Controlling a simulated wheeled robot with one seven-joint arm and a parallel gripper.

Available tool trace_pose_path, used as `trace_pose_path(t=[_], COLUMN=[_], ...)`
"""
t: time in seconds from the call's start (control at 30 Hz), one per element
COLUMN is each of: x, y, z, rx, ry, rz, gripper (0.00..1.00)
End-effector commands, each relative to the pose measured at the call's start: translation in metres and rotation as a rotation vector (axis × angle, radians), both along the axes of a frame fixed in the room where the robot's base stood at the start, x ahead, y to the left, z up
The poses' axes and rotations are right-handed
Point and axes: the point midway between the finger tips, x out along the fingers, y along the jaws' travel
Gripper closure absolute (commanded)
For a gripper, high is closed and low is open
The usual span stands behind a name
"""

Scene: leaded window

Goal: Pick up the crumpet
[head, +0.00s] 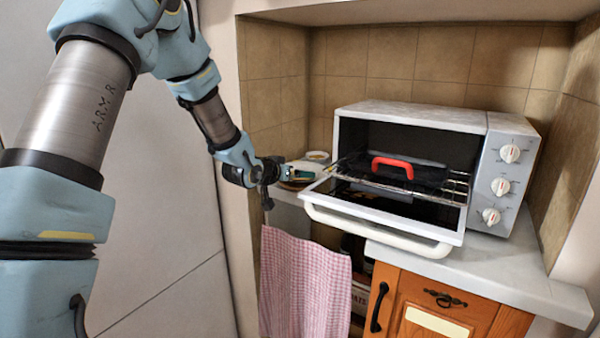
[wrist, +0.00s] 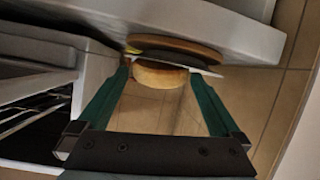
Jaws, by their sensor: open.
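The crumpet (wrist: 160,74), round and pale golden brown, shows in the wrist view between the tips of my open gripper (wrist: 161,76). One green finger is on each side of it, and whether either touches it I cannot tell. Behind the crumpet are a thin white edge and a brown round board or plate (wrist: 178,47). In the head view my gripper (head: 297,173) is low over the counter left of the oven. The crumpet cannot be made out there, as the gripper covers that spot.
A white toaster oven (head: 420,112) stands right of my gripper, its door (head: 385,228) hanging open over the counter edge. A red handle (head: 392,167) shows inside on the rack. A checked cloth (head: 303,285) hangs below.

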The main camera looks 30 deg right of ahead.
Motion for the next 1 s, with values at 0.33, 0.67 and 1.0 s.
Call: trace_pose_path(t=[0.33, 0.67, 1.0], x=[0.0075, 0.0075, 0.0076], y=[-0.0116, -0.0112, -0.0113], z=[-0.0062, -0.0061, -0.0057], rx=[0.000, 0.000, 0.000], ry=[0.001, 0.000, 0.000], rz=[0.001, 0.001, 0.001], gripper=[0.00, 0.31, 0.70])
